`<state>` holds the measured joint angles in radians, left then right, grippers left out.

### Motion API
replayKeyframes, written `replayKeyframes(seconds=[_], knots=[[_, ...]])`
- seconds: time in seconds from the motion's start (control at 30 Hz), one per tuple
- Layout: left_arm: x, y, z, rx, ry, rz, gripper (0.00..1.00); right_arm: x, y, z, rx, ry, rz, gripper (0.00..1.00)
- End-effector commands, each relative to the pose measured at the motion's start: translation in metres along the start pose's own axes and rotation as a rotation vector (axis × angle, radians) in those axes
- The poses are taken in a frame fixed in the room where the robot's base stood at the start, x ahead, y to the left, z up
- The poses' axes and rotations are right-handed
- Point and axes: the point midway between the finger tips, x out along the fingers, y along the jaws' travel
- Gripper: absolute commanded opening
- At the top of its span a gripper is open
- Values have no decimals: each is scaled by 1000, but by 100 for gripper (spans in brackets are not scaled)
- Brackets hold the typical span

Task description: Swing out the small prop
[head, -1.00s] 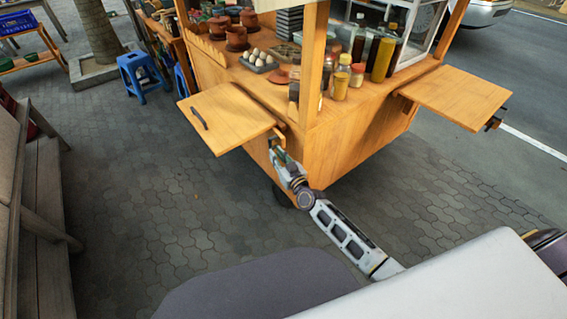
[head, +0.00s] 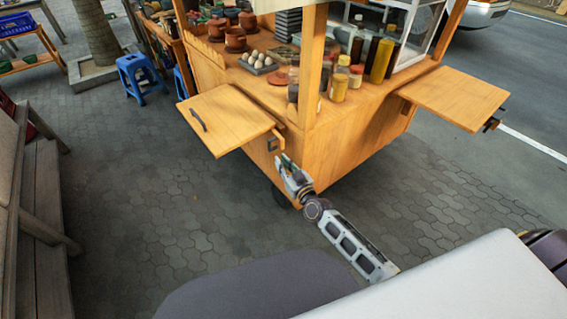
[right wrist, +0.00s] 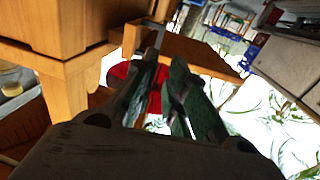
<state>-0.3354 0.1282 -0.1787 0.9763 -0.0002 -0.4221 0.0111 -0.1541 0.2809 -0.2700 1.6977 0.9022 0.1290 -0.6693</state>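The left wooden leaf (head: 222,118) of the cart stands out level, with a dark handle. A small wooden piece (head: 279,136), which looks like the prop, shows beside the leaf's inner corner, with a dark metal fitting (head: 272,145) next to it. My right gripper (head: 281,160) is just below this fitting, close to the cart side. In the right wrist view its two dark green fingers (right wrist: 167,66) are a little apart, with nothing clearly between them. A wooden bar (right wrist: 195,52) and a metal strip (right wrist: 152,44) are just beyond the tips; contact cannot be told. My left gripper is not in view.
The cart body (head: 340,150) stands close to my right gripper. Bottles (head: 380,58), eggs (head: 258,60) and clay pots (head: 236,38) stand on its top. A second leaf (head: 455,98) sticks out at the right. The paving left of the cart is clear up to a bench (head: 40,220).

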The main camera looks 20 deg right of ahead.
Motion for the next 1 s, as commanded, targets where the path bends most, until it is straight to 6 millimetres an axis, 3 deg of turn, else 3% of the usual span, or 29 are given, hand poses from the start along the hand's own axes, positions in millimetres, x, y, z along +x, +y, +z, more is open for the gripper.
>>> replayKeyframes(seconds=[0.17,0.37,0.67,1.0], knots=[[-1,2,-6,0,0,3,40,0,1,0,56,4,12,0],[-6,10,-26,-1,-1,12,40,0,5,2,251,20,50,0],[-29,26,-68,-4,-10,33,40,-3,20,6,695,70,128,0],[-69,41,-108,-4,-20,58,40,-12,39,15,1199,156,201,0]])
